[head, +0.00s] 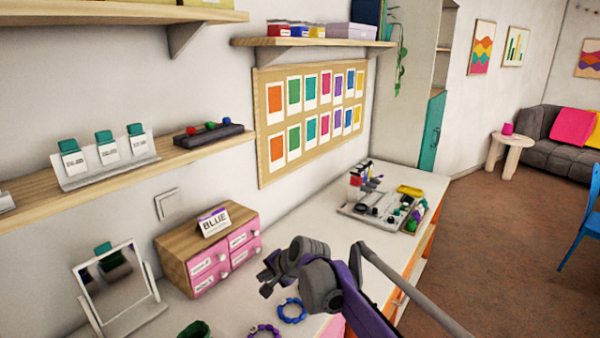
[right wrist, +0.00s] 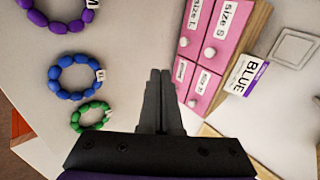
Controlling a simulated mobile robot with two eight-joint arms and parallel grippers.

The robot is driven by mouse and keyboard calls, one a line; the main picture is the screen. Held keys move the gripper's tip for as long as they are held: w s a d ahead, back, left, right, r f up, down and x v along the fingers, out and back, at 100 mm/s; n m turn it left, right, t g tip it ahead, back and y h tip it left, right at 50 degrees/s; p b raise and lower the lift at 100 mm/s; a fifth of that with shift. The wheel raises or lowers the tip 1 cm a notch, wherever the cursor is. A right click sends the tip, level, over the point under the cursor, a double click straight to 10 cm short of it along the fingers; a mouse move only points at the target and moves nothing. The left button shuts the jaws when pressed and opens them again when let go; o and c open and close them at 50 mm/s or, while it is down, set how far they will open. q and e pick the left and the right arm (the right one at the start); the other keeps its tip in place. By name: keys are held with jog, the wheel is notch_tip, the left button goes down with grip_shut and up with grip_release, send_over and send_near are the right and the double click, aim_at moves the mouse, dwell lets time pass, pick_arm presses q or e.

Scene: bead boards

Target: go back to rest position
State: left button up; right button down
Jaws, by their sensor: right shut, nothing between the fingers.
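My right gripper (head: 268,283) is above the white table, beside the small drawer box, with its arm coming in from the lower right. In the right wrist view its fingers (right wrist: 160,88) are together with nothing between them. My left gripper is in neither view. A blue bead bracelet (head: 292,310) lies on the table below the right gripper; it also shows in the right wrist view (right wrist: 62,87). A purple bracelet (head: 264,331) lies near the bottom edge. A green bracelet (right wrist: 78,120) shows in the right wrist view.
The wooden box with pink drawers (head: 215,275) stands by the wall with a BLUE sign (head: 213,225) on it. A mirror (head: 110,285) stands left of it. A tray of supplies (head: 352,214) sits farther along the table. A wall shelf (head: 110,185) hangs at left.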

jog(key=s+d+n+h, duration=0.3)
jog(key=s+d, duration=1.3)
jog(key=d, duration=0.2)
jog(key=s+d+f+n+h, duration=0.1)
jog(key=s+d+f+n, duration=0.1)
jog(key=s+d+f, duration=0.3)
jog(key=s+d+f+n+h, duration=0.1)
jog(key=s+d+f, duration=0.3)
jog(key=s, duration=1)
jog(key=d+h, duration=0.1)
jog(key=d, duration=0.2)
jog(key=shift+s+f+n+h, duration=0.3)
jog(key=shift+f+n, duration=0.05)
jog(key=shift+n, duration=0.05)
